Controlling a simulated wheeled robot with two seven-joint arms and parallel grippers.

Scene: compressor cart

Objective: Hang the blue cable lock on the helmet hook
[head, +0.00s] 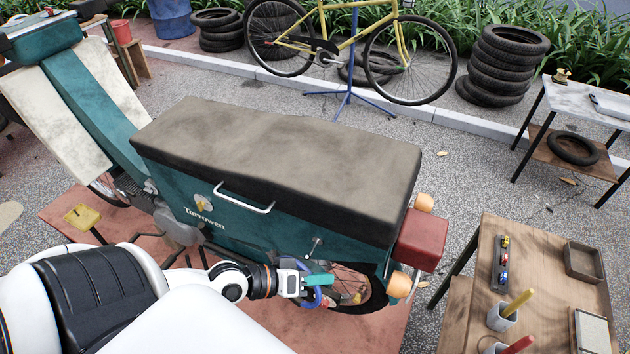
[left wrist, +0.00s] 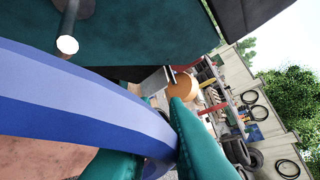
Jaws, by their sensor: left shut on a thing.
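The blue cable lock (head: 317,298) is held by my left gripper (head: 318,281) beside the scooter's rear wheel. In the left wrist view the thick blue loop (left wrist: 85,105) crosses the picture and runs between the teal fingers of my left gripper (left wrist: 155,145), which are shut on it. The helmet hook (head: 314,247) is a short metal peg on the teal side panel, just above my left gripper. Its pale round end shows in the left wrist view (left wrist: 67,45), apart from the cable. Much of the loop is hidden in the head view. My right gripper is not in view.
The teal scooter (head: 190,195) has a long dark seat (head: 280,150), a chrome grab rail (head: 245,198), a red tail light (head: 420,240) and orange indicators (head: 399,285). A wooden table (head: 540,270) with cups and trays stands at right.

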